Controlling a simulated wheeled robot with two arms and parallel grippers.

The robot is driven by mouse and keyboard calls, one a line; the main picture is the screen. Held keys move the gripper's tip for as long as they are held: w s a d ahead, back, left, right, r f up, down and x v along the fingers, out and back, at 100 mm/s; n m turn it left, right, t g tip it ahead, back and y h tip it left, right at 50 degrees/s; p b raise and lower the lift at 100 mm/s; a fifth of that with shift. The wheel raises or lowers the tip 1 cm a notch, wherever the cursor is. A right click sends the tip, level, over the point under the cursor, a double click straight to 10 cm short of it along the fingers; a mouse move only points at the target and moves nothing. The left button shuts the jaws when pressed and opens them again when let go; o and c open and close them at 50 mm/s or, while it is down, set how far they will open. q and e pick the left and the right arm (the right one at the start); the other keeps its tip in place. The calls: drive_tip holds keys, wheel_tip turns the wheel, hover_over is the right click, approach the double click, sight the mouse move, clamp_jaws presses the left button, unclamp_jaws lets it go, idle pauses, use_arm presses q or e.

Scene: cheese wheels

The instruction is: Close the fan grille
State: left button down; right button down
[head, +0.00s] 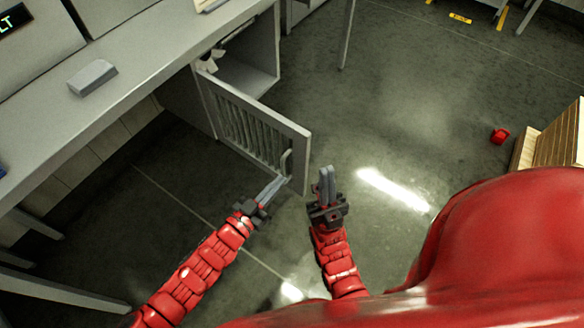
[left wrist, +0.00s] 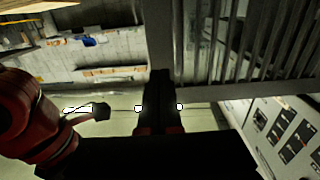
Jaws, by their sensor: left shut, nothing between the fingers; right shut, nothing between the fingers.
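The fan grille (head: 250,130) is a grey slatted door with a handle (head: 286,162) near its free edge. In the head view it stands swung open from the grey cabinet (head: 190,100) under the counter, and part of a fan (head: 208,62) shows in the opening. In the left wrist view the grille's slats (left wrist: 250,50) fill the upper right. My left gripper (head: 277,182) is shut and empty, close to the grille's lower free corner; I cannot tell whether it touches. My right gripper (head: 327,170) is shut and empty, just right of the grille's free edge.
A grey counter (head: 130,65) with a small grey block (head: 92,77) on it runs along the upper left. A small red object (head: 500,136) lies on the floor near a wooden crate (head: 558,140) at the right. The floor right of the grille is clear.

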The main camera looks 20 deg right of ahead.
sight(299, 160)
use_arm(q)
drive_tip(key=x, duration=0.6)
drive_tip(key=shift+w+d, duration=0.25)
drive_tip(key=shift+d, duration=0.05)
